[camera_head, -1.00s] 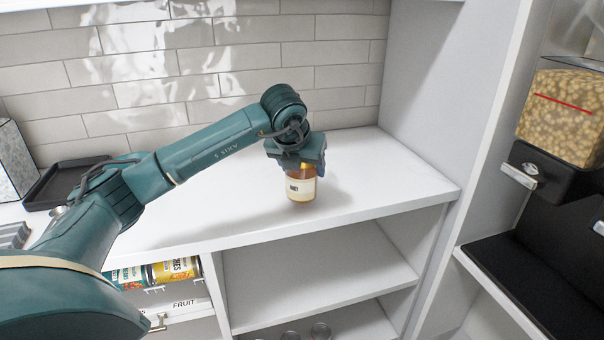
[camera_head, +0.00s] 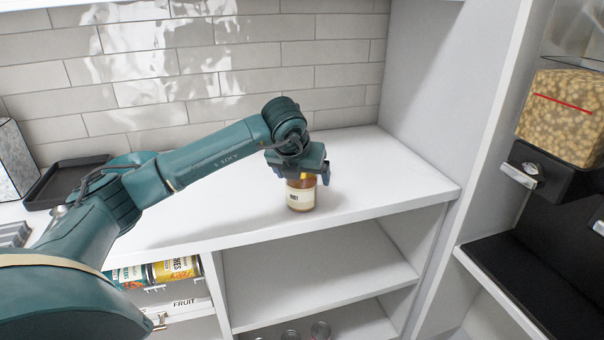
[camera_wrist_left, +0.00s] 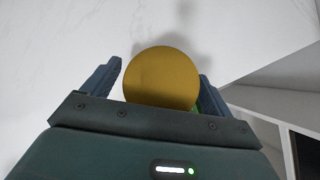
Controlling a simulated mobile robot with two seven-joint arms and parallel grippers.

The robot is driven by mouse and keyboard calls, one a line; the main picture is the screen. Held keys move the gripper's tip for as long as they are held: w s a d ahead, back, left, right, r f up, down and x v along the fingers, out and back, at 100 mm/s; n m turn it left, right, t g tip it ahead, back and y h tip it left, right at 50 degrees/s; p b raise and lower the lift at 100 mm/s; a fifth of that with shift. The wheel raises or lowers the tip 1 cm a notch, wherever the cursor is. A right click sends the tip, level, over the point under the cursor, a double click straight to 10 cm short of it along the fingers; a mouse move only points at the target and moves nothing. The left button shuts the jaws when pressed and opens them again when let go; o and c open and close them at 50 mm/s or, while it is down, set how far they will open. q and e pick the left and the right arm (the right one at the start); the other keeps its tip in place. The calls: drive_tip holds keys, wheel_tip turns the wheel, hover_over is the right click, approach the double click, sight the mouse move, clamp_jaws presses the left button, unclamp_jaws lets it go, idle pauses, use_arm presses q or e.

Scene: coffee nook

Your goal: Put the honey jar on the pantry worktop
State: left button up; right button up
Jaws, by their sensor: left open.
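The honey jar (camera_head: 301,194) is amber with a pale label and stands upright on the white worktop (camera_head: 370,188), near its front edge. My left gripper (camera_head: 301,176) is above and around the top of the jar, with its jaws open. In the left wrist view the jar's round golden lid (camera_wrist_left: 161,79) sits between the two spread fingers of the left gripper (camera_wrist_left: 160,85). A gap shows at the left finger; the right finger is very close to the lid. My right gripper is not in view.
A black tray (camera_head: 43,196) lies at the far left of the worktop. Below are open shelves (camera_head: 310,262) and cans (camera_head: 175,269). A side panel (camera_head: 430,90) bounds the worktop on the right. A dispenser (camera_head: 562,115) stands beyond it. Most of the worktop is clear.

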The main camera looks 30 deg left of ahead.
use_arm(q)
drive_tip(key=v, duration=1.2)
drive_tip(key=s+d+f+m+g+h, duration=0.25)
drive_tip(key=d+f+h, duration=0.35)
drive_tip(key=d, duration=0.5)
drive_tip(key=s+d+f+m+g+h, duration=0.25)
drive_tip(key=s+d+f+h, duration=0.2)
drive_tip(key=d, duration=0.75)
drive_tip(key=s+d+r+n+t+h, duration=0.1)
drive_tip(key=s+d+r+n+h, duration=0.2)
drive_tip(key=s+d+n+h, duration=0.55)
drive_tip(key=w+a+f+n+t+y, duration=0.55)
drive_tip(key=a+f+n+t, duration=0.2)
drive_tip(key=n+t, duration=0.85)
drive_tip(key=s+a+f+n+g+y, duration=0.1)
drive_tip(key=s+f+n+g+y, duration=0.2)
drive_tip(key=f, duration=0.6)
drive_tip(key=s+a+f+n+g+y, duration=0.2)
drive_tip(key=s+f+n+g+y, duration=0.1)
drive_tip(key=s+f+n, duration=0.4)
wheel_tip(320, 180, down, 3)
drive_tip(key=shift+a+f+n+g+y+b, duration=0.1)
drive_tip(key=shift+a+n+g+y+b, duration=0.25)
drive_tip(key=shift+y, duration=0.3)
